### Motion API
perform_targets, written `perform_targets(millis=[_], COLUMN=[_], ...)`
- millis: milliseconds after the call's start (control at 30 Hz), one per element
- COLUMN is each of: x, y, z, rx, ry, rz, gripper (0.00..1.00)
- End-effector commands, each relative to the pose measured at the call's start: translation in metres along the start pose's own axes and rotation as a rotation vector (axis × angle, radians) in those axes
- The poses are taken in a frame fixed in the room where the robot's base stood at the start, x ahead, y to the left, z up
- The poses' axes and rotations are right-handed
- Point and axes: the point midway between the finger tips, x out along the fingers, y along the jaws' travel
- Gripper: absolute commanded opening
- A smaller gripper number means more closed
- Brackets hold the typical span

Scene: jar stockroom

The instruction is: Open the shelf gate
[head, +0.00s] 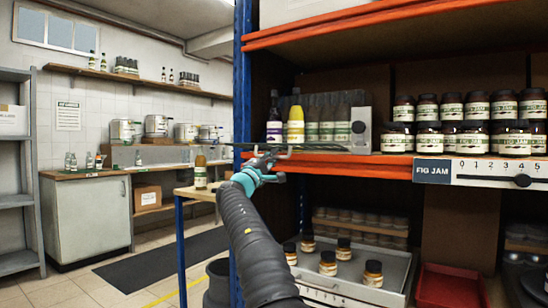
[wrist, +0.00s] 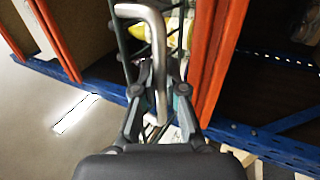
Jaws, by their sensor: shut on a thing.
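The shelf gate (head: 325,148) is a thin dark panel at the front of the upper orange shelf. In the head view it shows nearly edge-on, about level, at the foot of the bottles behind it. In the wrist view, my gripper (wrist: 158,88) is shut on the gate's bent metal handle (wrist: 157,45), which runs between the fingers. Dark bars of the gate (wrist: 124,45) show beside the handle. The gate's hinge side is not clear.
Several bottles, one yellow (head: 295,125), stand behind the gate beside a grey metal plate (head: 361,125). Fig jam jars (head: 477,106) stand to the right. Below are a metal tray (head: 395,284) with small jars and a red bin (head: 452,288). A small wooden table (head: 185,192) stands left.

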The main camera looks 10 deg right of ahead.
Motion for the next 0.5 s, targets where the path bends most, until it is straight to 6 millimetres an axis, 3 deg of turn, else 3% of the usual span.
perform_targets(millis=[267,300,400,500], x=[0.0024,0.0024,0.0018,-0.0003], y=[-0.0011,-0.0011,-0.0007,0.0004], z=[0.0031,0.0031,0.0023,-0.0002], rx=[0.0,0.0,0.0,0.001], ry=[-0.005,-0.005,-0.004,0.0], rz=[-0.001,-0.001,-0.001,0.0], gripper=[0.0,0.13,0.37,0.37])
